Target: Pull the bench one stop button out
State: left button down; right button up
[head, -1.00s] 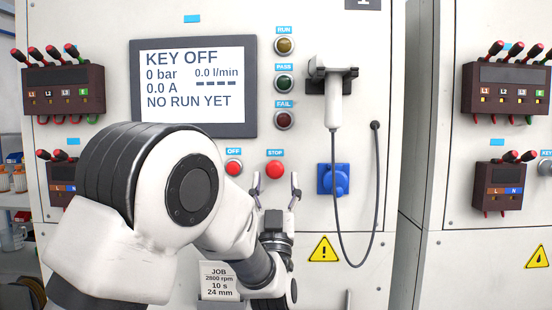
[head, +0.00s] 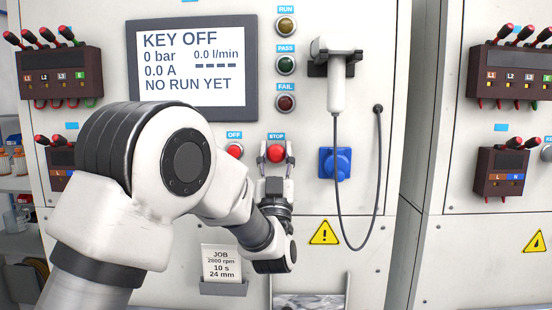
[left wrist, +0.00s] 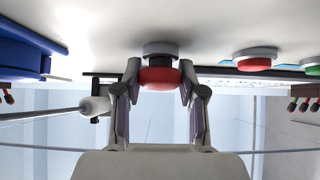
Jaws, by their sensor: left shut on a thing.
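The red stop button (head: 276,153) is on the white bench panel under the blue STOP label (head: 276,136). It also shows in the left wrist view (left wrist: 160,77), a red cap on a grey collar. My left gripper (head: 276,155) is at the button from below, one finger on each side of the red cap. In the left wrist view the fingertips of my left gripper (left wrist: 160,80) are shut on the cap's sides. Whether the button is in or out I cannot tell. My right gripper is not in view.
The red OFF button (head: 235,150) is close on the left. A blue socket (head: 335,164) and a hanging cable (head: 342,230) are on the right. The screen (head: 193,63) reads KEY OFF. A job card (head: 222,263) sits below. A second bench (head: 500,230) stands at the right.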

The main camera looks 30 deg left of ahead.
pick_arm(q)
jog(key=shift+s+f+b, duration=0.1)
jog(key=shift+f+b, duration=0.35)
jog(key=shift+b, duration=0.05)
jog(key=shift+s+d+r, duration=0.15)
jog(key=shift+s+r, duration=0.15)
jog(key=shift+r, duration=0.05)
jog(key=c, duration=0.7)
grip_release()
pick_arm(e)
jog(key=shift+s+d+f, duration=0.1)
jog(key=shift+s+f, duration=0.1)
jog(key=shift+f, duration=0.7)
pick_arm(q)
jog(key=v, duration=1.2)
